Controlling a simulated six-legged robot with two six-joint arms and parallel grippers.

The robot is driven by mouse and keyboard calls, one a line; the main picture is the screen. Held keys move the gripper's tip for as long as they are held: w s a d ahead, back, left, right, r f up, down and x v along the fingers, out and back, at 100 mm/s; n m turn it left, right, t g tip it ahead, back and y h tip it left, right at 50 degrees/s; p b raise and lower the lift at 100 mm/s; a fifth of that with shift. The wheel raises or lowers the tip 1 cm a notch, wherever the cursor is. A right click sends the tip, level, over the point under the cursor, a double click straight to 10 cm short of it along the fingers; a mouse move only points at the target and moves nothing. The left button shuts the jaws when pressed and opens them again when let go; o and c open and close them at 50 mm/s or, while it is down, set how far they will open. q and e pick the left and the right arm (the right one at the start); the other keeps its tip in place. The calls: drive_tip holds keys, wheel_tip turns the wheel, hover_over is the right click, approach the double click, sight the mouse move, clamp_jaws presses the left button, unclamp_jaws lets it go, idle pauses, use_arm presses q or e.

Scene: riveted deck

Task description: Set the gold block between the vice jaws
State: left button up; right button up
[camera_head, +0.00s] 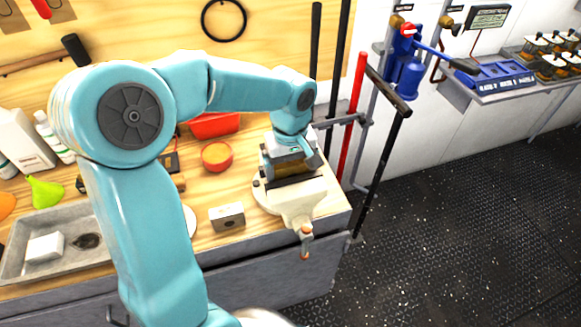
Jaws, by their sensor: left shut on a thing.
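A cream bench vice (300,205) with a handle hanging at its front stands at the right front corner of the wooden bench. My left gripper (287,165) points down over the vice and is shut on the gold block (286,170). The block shows as a gold-brown strip at the vice jaws, just behind the dark front jaw edge. The gripper hides much of the block and the rear jaw, so I cannot tell whether the block touches the jaws. My right gripper is not in view.
A grey tray (20,262) with a white block, a small metal block (227,217), an orange round tub (216,157) and bottles stand on the bench. Upright bars and a red-handled tool (354,120) stand right of the vice. The black floor (470,230) at right is clear.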

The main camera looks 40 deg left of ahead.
use_arm(q)
drive_tip(key=o, duration=1.1)
drive_tip(key=shift+f, duration=0.1)
wheel_tip(320, 180, up, 12)
drive_tip(key=shift+r+p, duration=0.2)
drive_tip(key=shift+p, duration=0.3)
drive_tip(key=shift+s+d+f, duration=0.1)
